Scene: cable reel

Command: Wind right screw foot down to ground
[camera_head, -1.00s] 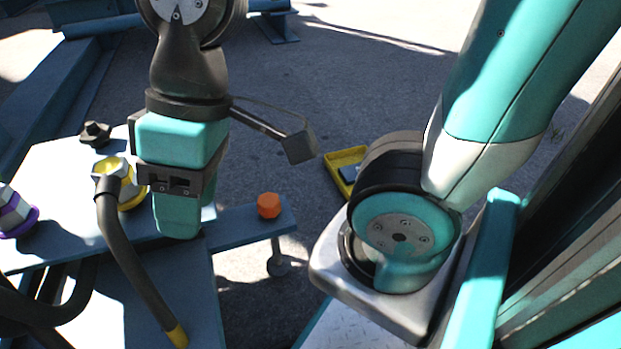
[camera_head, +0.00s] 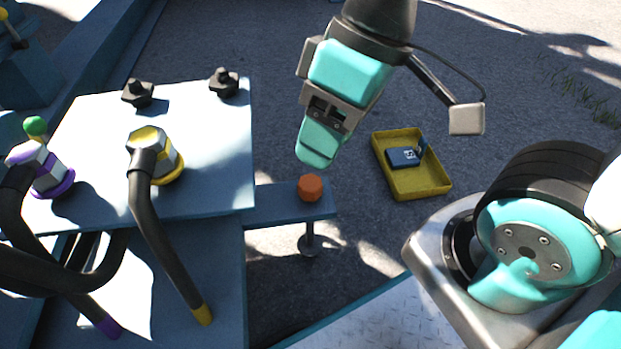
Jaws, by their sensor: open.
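The right screw foot stands at the end of a blue outrigger beam (camera_head: 275,212). Its orange hex head (camera_head: 310,187) sits on top of the beam. Its thin stem and round foot pad (camera_head: 310,246) show below, over the dark ground; whether the pad touches the ground I cannot tell. My gripper (camera_head: 318,150) points downward above the orange head, a little apart from it in the picture. Its near finger is turquoise and hides the other one. It is open, and nothing shows in it.
A yellow tray (camera_head: 436,190) holding a blue device (camera_head: 403,157) lies on the ground to the right. A light panel (camera_head: 215,135) carries yellow-ringed (camera_head: 160,158) and purple-ringed (camera_head: 45,175) hose couplings and two black knobs (camera_head: 137,93). Hoses hang at the left.

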